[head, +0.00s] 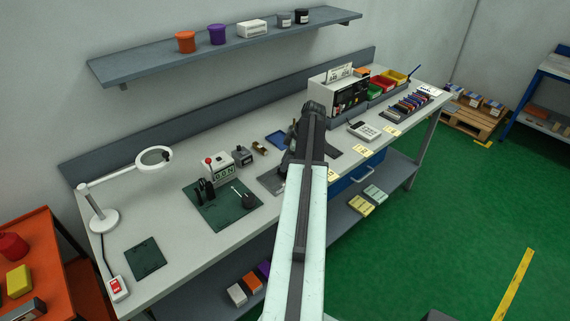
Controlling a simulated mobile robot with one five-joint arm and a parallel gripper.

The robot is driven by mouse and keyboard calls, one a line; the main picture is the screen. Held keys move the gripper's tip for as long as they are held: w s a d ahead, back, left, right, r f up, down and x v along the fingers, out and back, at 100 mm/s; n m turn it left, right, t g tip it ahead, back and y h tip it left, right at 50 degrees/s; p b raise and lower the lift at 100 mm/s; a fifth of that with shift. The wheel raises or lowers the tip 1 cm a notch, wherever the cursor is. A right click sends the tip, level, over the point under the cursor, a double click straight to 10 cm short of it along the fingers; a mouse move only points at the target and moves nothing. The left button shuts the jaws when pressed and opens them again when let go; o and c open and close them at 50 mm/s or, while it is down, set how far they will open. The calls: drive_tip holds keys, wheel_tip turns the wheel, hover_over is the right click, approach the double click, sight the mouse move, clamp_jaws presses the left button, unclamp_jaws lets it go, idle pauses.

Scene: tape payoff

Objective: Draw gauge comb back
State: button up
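I cannot make out a gauge comb for certain in the head view. A grey flat plate (270,182) lies on the workbench (160,208) and is partly hidden behind my arm. Dark shapes of my gripper (288,162) show just left of my arm, low over this plate. Its fingertips are too small and too covered to tell whether they are open or shut, or whether they touch anything. Whatever lies directly behind my arm is hidden.
A magnifier lamp (104,218) stands farther left. Right of my arm are a white-topped unit (335,84), a calculator-like box (364,131) and colored bins (380,84). A shelf (140,69) hangs above.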

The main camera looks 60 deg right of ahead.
clamp_jaws()
idle(1.2)
